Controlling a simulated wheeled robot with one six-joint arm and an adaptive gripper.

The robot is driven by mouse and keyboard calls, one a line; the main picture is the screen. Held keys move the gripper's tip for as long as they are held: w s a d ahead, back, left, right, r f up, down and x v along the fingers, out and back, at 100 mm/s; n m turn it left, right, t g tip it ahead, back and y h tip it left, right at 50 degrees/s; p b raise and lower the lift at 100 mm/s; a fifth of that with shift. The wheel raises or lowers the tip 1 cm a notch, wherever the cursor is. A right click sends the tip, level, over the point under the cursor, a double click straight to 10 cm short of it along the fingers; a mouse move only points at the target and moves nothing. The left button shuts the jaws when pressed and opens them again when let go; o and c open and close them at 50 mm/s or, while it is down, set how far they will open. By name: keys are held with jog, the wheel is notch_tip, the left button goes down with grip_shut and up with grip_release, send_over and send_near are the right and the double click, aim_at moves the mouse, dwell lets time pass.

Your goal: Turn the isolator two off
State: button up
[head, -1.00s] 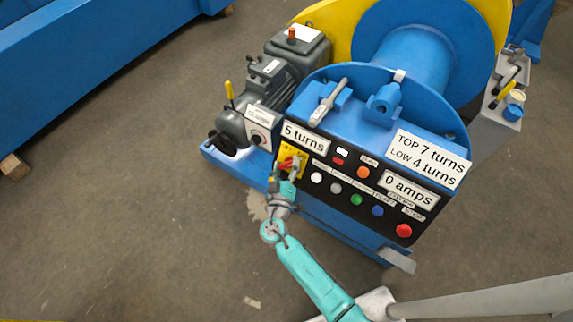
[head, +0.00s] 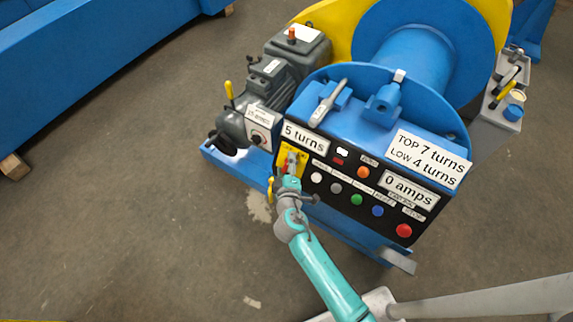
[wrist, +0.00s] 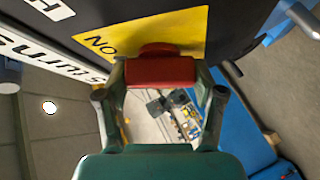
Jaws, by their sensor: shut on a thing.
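The isolator is a red handle (wrist: 160,71) on a yellow plate (wrist: 185,32) at the left end of the black control panel. In the wrist view the handle lies across between my two fingertips, and part of an "ON" marking shows upside down on the plate. My gripper (wrist: 160,78) is shut on the red handle, one finger at each end. In the head view the yellow plate (head: 283,153) shows around my gripper (head: 290,163), which covers most of the handle.
The black panel has several buttons, including a red one (head: 404,230), and a "0 amps" display (head: 410,191). A "5 turns" display (head: 305,138) sits just above the isolator. A grey motor (head: 245,115) stands left of it. The floor in front is clear.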

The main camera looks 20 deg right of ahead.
jog(key=n+g, duration=0.1)
jog(key=n, duration=0.1)
jog(key=n+g+y, duration=0.1)
jog(key=n, duration=0.2)
jog(key=shift+g+y, duration=0.3)
jog(key=n+g, duration=0.3)
jog(key=n, duration=0.1)
jog(key=shift+n, duration=0.4)
jog(key=shift+g, duration=0.3)
jog(key=o, duration=1.1)
jog(key=shift+f, duration=0.1)
jog(key=shift+o, duration=0.2)
jog(key=v, duration=1.2)
jog(key=shift+d, duration=0.2)
